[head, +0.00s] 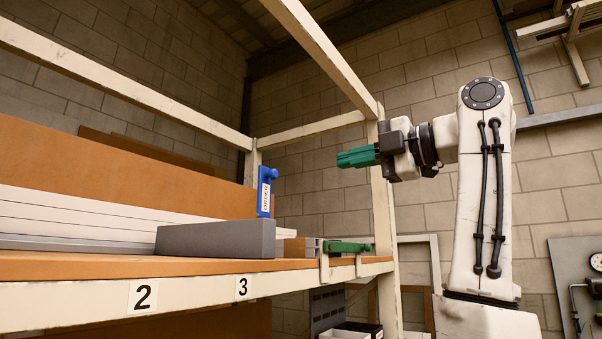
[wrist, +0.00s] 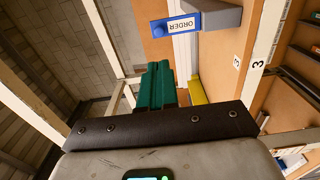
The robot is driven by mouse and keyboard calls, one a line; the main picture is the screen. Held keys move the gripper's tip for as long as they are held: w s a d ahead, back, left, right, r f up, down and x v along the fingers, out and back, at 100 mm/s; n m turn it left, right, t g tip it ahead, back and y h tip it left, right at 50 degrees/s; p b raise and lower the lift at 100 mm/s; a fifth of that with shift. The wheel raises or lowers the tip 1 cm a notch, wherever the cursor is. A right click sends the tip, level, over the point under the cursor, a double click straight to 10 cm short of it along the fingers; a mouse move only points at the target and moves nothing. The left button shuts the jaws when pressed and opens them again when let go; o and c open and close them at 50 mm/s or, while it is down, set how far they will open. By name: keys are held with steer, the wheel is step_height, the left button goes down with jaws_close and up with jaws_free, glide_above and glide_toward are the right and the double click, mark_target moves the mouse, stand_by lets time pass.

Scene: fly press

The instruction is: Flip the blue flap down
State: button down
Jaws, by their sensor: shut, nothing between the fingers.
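The blue flap (head: 265,192) stands upright at the far end of the grey block on the shelf, with a white label on its face. In the wrist view the blue flap (wrist: 160,27) is at the top, beside its label reading "ORDER". My gripper (head: 340,159) has green fingers, is shut and empty, and hangs in the air to the right of the flap and higher than it. A clear gap lies between them. The fingers also show in the wrist view (wrist: 157,66), pointing up toward the flap.
The grey block (head: 215,240) lies on the orange shelf (head: 60,266), marked 2 and 3 on its front edge. A green clamp-like piece (head: 347,247) sits at the shelf's right end. A white frame post (head: 382,195) stands close by my gripper.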

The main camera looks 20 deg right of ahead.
mark_target(275, 173)
stand_by(0.3)
steer(key=p+x, duration=0.6)
steer(key=x, duration=0.6)
steer(key=shift+w+a+r, duration=0.15)
steer(key=shift+w+a, duration=0.05)
steer(key=shift+w, duration=0.1)
steer(key=shift+w+a, duration=0.35)
steer(key=shift+w, duration=0.15)
steer(key=shift+s, duration=0.1)
